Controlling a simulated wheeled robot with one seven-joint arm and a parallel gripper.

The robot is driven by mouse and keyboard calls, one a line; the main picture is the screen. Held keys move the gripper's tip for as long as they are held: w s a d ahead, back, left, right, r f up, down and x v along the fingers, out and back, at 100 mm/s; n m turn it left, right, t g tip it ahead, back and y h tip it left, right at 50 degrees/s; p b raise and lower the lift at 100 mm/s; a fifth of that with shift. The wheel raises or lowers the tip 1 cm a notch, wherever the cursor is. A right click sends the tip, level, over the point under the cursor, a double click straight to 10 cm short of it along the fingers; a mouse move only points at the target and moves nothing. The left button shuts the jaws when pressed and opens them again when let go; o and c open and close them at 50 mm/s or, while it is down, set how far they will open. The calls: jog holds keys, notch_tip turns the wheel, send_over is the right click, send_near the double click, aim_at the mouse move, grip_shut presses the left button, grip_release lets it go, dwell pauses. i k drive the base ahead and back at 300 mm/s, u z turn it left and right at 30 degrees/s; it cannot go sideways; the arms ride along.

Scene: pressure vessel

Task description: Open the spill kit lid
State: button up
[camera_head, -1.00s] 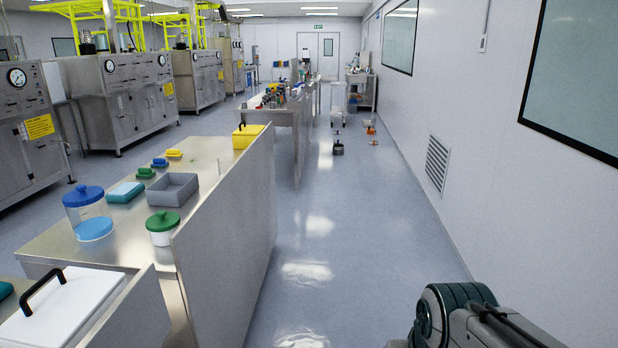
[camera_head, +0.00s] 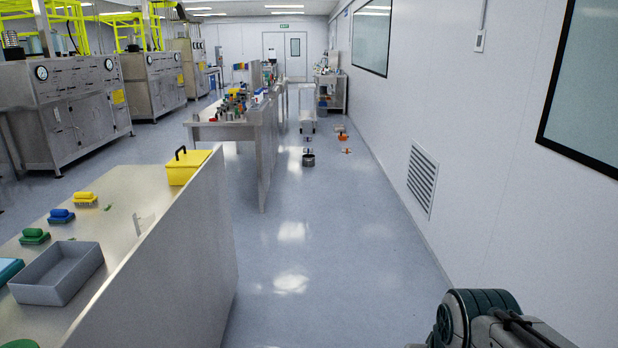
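A yellow box (camera_head: 188,168) with a black handle on its lid stands at the far end of the near steel bench, left of centre in the head view. It looks like the spill kit, but no label is readable. Its lid looks closed. A tall panel along the bench's right side hides part of the box's lower right. Part of my arm shows at the lower right, over the aisle and well apart from the box. My gripper is out of view.
On the near bench (camera_head: 125,190) are a grey tray (camera_head: 58,275) and green, blue and yellow brushes. The panel (camera_head: 190,265) separates the bench from the aisle. The aisle floor (camera_head: 310,240) is clear nearby; small objects and a cart (camera_head: 307,110) stand farther off.

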aim_at(187, 158)
jog(key=u, duration=0.05)
jog(key=i, duration=1.5)
jog(key=u, duration=0.4)
jog(key=i, duration=1.55)
jog(key=u, duration=0.75)
jog(key=i, duration=1.3)
jog(key=u, duration=0.35)
